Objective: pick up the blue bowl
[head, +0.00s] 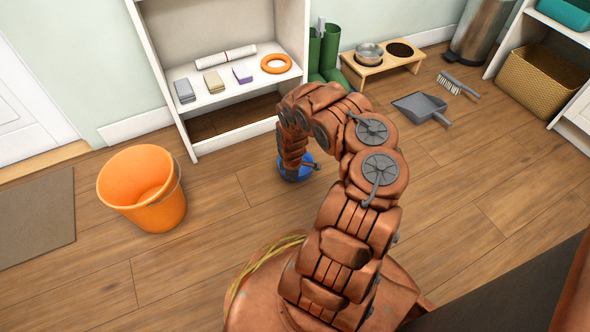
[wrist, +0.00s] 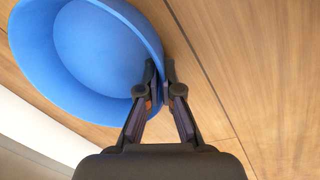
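The blue bowl (head: 296,172) is on the wooden floor in front of the white shelf unit, partly hidden by my arm in the head view. In the wrist view the bowl (wrist: 85,50) fills the upper left, empty inside. My gripper (wrist: 160,80) has one finger inside the bowl and one outside, close together with the rim between them. It looks shut on the rim. In the head view my gripper is at the bowl, its fingers mostly hidden by my arm.
An orange bucket (head: 143,190) stands on the floor to the left. The white shelf unit (head: 220,92) is close behind the bowl. Green boots (head: 331,60), a dustpan (head: 420,107) and a brush (head: 457,85) are farther back right. The floor right of my arm is clear.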

